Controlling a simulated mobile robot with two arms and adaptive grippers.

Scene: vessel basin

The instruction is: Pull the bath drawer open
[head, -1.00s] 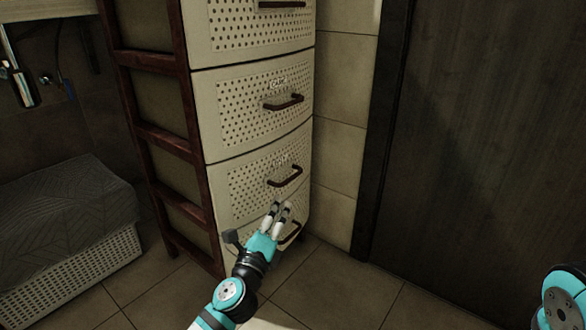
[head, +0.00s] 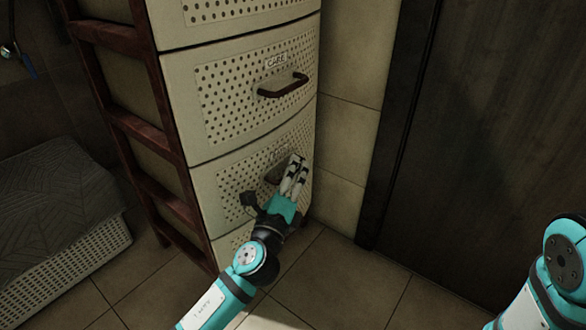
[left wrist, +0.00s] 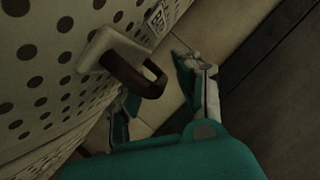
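The drawer in front of my left gripper (head: 294,176) has a cream, perforated front (head: 222,185) and is closed. Its label is too small and partly covered to read, so I cannot confirm it says bath. Its brown handle (head: 273,176) is partly hidden behind the gripper. In the left wrist view the handle (left wrist: 133,75) stands out from the drawer front (left wrist: 40,70), close to the gripper (left wrist: 163,100). The two fingers are apart, with the handle near the left finger and partly covering it. The gripper does not hold it. My right gripper is out of view.
Above is a closed drawer labelled CARE (head: 235,95) with a brown handle (head: 283,86). A dark red wooden ladder frame (head: 150,125) stands left of the drawers. A dark door (head: 480,130) is at right. The tiled floor (head: 330,275) before the drawers is clear.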

